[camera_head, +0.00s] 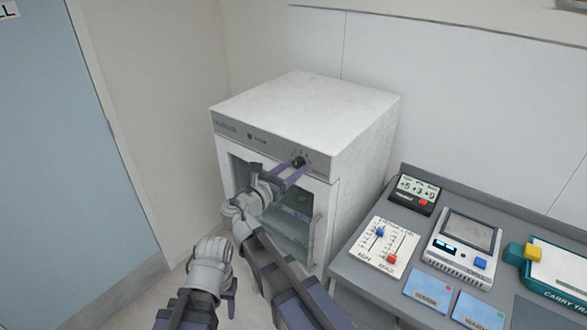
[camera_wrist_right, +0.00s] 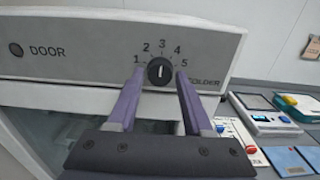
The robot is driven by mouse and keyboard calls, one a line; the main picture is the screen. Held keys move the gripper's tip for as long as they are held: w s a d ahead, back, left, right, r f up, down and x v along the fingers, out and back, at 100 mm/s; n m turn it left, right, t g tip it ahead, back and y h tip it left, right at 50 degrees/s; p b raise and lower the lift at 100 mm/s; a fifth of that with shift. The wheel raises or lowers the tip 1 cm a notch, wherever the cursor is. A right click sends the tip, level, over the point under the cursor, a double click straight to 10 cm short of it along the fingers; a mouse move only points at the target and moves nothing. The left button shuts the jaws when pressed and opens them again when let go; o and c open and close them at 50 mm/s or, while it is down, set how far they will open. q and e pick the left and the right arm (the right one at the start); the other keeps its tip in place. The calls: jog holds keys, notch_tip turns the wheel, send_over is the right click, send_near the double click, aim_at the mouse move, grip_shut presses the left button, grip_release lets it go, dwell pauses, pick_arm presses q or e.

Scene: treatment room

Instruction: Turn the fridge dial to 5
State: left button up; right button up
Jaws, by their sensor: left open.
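The fridge (camera_head: 305,105) is a white box with a glass-fronted door, standing left of the counter. Its dial (camera_wrist_right: 160,71) is a small black knob on the front panel, with numbers 1 to 5 around it. The white mark on the knob stands upright, in line with the 3. The dial also shows in the head view (camera_head: 298,161). My right gripper (camera_wrist_right: 159,82) is open, with one purple finger on each side of the dial. A narrow gap shows beside the knob on each side. My left gripper (camera_head: 205,300) is open and empty, low in front of the fridge.
A grey counter (camera_head: 343,273) stands right of the fridge. It carries a slider panel (camera_head: 386,246), a device with a screen (camera_head: 462,247), a small display box (camera_head: 412,193), blue cards and a teal-edged tray. A blue door (camera_head: 60,150) is at the left.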

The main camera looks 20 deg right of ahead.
grip_shut()
dwell(0.4)
jog(key=m, duration=0.6)
jog(key=shift+a+m, duration=0.1)
jog(key=shift+m, duration=0.3)
jog(key=m, duration=0.3)
jog(key=shift+m, duration=2)
jog(key=shift+o, duration=1.9)
grip_release()
